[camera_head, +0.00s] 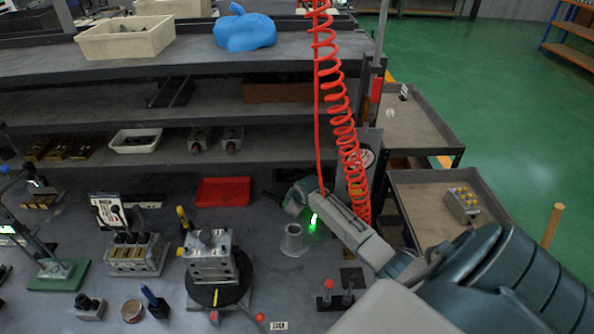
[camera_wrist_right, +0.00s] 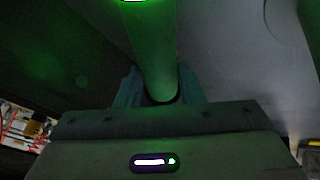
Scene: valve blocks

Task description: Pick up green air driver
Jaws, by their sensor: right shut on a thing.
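The green air driver (camera_wrist_right: 152,45) shows in the right wrist view as a green cylinder between the two fingers of my right gripper (camera_wrist_right: 160,88). My right gripper is shut on it. In the head view my right gripper (camera_head: 314,199) reaches in from the right over the bench, below the red coiled hose. The greenish driver (camera_head: 296,198) shows at its tip, partly hidden by the gripper. A bright green light shines beside it. My left gripper is not in view.
The red coiled hose (camera_head: 340,110) hangs close to my right gripper. A grey hollow stand (camera_head: 293,241) is just below. A metal valve block (camera_head: 210,258) sits on a black round turntable to the left. A red tray (camera_head: 223,191) lies behind. Shelves rise at the back.

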